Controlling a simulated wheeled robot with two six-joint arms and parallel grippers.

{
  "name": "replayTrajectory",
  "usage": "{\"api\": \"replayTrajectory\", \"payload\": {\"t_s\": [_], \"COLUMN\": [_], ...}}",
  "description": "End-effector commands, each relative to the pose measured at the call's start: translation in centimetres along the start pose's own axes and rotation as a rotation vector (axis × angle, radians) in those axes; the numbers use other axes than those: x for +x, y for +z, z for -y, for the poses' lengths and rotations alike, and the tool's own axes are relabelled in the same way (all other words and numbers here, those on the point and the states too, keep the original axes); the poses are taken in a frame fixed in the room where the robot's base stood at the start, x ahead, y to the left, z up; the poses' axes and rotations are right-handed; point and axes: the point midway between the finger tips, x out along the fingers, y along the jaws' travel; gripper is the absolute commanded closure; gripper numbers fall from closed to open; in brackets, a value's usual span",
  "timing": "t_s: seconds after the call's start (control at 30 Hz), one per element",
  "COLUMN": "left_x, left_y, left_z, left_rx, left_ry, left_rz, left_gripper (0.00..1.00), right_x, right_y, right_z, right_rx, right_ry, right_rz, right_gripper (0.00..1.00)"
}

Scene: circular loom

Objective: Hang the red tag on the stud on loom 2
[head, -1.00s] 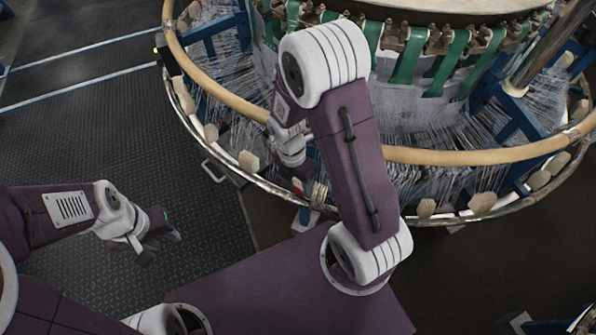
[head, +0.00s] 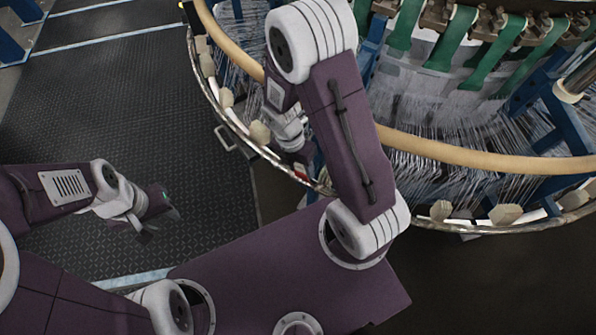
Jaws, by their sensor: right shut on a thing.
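My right gripper (head: 302,160) points down at the near left rim of the circular loom (head: 455,154), partly behind my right forearm. It is shut on a small red thing, the red tag (head: 301,173), of which only a small patch shows. I cannot tell whether the tag touches the rim. The stud cannot be made out; my arm covers part of the rim. My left gripper (head: 160,226) hangs over the dark floor at the left, away from the loom; its jaws are too small and dark to read.
A tan ring (head: 440,150) and a metal lower rim (head: 245,139) with several pale blocks curve around the loom. Green straps (head: 448,48) hang above white threads. The ribbed floor (head: 110,110) at the left is clear, with pale painted lines.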

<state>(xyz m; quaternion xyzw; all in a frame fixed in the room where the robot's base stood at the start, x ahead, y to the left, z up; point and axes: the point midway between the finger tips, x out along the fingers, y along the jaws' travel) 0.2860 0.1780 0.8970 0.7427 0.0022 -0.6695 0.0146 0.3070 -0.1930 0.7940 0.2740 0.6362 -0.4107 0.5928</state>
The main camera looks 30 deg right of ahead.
Motion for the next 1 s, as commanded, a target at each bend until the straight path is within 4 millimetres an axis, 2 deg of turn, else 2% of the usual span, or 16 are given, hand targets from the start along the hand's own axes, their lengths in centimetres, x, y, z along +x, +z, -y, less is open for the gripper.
{"api": "replayTrajectory", "payload": {"t_s": [0.2, 0.67, 1.0], "left_x": [0.4, -0.9, -0.8], "left_y": [0.0, -0.1, -0.1], "left_z": [0.0, 0.0, 0.0], "left_rx": [0.000, 0.000, 0.000], "left_ry": [0.000, 0.000, 0.000], "left_rz": [0.000, 0.000, 0.000], "left_gripper": [0.64, 0.64, 0.64], "right_x": [0.1, -0.6, -0.4], "right_y": [1.7, 1.7, 1.7], "right_z": [0.0, 0.1, 0.1], "right_rx": [0.002, 0.000, 0.000], "right_ry": [0.001, -0.001, 0.000], "right_rz": [0.000, -0.001, 0.000], "right_gripper": [1.00, 1.00, 1.00]}}
